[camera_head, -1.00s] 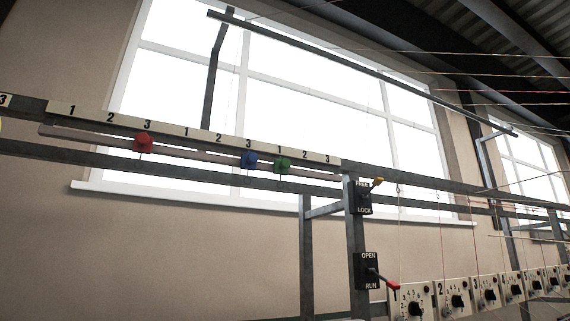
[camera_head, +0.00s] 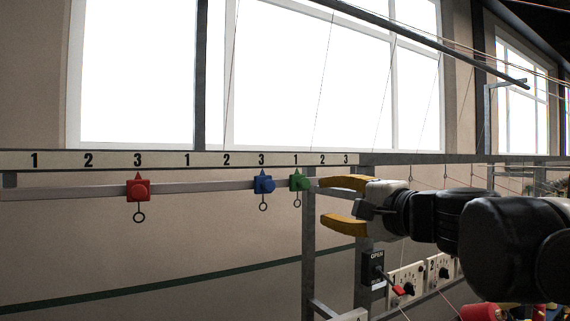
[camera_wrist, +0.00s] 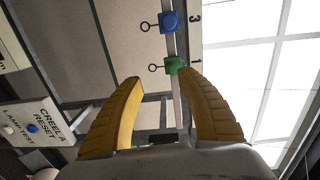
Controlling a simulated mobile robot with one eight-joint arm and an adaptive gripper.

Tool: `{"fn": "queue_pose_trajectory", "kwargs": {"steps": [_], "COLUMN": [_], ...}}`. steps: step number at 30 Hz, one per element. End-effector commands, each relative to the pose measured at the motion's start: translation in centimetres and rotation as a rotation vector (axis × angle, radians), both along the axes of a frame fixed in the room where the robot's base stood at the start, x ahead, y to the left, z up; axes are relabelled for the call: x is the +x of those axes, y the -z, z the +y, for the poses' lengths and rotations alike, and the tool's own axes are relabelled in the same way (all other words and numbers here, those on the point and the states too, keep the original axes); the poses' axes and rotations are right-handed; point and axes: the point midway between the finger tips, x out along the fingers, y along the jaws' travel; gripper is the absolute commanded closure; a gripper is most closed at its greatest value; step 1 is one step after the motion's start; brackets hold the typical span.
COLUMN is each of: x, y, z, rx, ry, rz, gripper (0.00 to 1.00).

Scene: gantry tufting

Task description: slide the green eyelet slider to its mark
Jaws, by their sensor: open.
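The green eyelet slider (camera_head: 299,181) sits on the pale rail (camera_head: 215,186), its pointer under the 1 of the rightmost 1-2-3 group on the scale strip (camera_head: 100,160). A small ring hangs below it. My gripper (camera_head: 326,201) is open and empty just right of it, fingers pointing left, the upper finger at about the slider's height. In the wrist view the green slider (camera_wrist: 175,65) shows just beyond the right fingertip of my gripper (camera_wrist: 160,76); whether they touch I cannot tell.
The blue slider (camera_head: 264,184) is close left of the green one, under a 3. The red slider (camera_head: 138,187) is farther left, under another 3. A grey post (camera_head: 308,250) stands below the green slider. A switch box (camera_head: 373,268) and dials (camera_head: 405,280) are lower right.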

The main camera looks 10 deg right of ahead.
Motion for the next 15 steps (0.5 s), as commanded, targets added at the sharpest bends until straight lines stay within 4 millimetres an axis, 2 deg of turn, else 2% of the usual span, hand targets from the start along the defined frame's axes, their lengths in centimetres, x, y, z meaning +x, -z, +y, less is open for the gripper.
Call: {"fn": "queue_pose_trajectory", "kwargs": {"steps": [1, 3, 8, 15], "x": [0.2, 0.4, 2.0, 6.6], "y": [-1.7, -2.5, -2.6, -2.6], "z": [-0.5, -0.8, -0.3, 1.2], "rx": [0.023, 0.044, 0.052, 0.051], "ry": [0.010, 0.017, 0.018, 0.016], "rz": [-0.008, -0.017, -0.020, -0.019], "gripper": [0.55, 0.55, 0.55, 0.55]}}
